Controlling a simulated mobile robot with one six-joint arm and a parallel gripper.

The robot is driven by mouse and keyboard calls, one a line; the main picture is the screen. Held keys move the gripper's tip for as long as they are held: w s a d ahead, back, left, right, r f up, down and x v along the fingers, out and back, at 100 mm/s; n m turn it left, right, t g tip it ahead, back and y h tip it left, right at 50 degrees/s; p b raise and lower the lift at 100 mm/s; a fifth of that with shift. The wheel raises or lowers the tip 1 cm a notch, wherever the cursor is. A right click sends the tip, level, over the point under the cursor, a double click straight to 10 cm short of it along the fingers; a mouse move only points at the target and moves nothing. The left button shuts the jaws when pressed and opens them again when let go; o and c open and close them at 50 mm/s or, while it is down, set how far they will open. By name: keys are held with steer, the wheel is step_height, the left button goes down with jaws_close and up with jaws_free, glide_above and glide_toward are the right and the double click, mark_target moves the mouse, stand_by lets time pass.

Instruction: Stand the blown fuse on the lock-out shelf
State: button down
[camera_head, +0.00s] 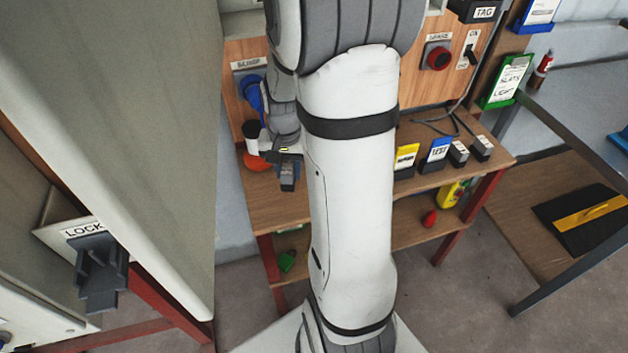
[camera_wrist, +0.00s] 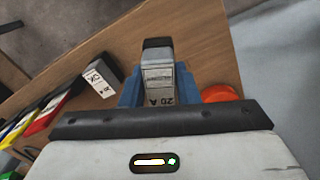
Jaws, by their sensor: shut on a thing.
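My gripper (camera_wrist: 158,92) is shut on the blown fuse (camera_wrist: 158,72), a grey block with a dark end and a "20 A" marking, held between blue fingers in the wrist view. In the head view my gripper (camera_head: 288,178) is small, over the left end of the wooden bench; the fuse cannot be made out clearly there. The lock-out shelf (camera_head: 100,275) is a dark grey bracket at the lower left, under a plate reading "LOCK" whose rest is hidden by the pale panel. It stands well apart from my gripper.
A large pale panel (camera_head: 120,120) stands between my gripper and the shelf. The wooden bench (camera_head: 330,190) carries an orange-based object (camera_head: 255,161), a yellow block (camera_head: 405,160), a blue block (camera_head: 436,154) and grey blocks (camera_head: 459,152) at its right. A blue handle (camera_head: 252,92) is behind.

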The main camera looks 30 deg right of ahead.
mark_target(288, 166)
step_height(288, 166, down, 8)
steer(key=shift+f, duration=0.25)
steer(key=c, duration=1.1)
jaws_free()
steer(key=shift+w, duration=0.1)
steer(key=shift+r, duration=0.1)
step_height(288, 166, up, 12)
steer(key=shift+f, duration=0.1)
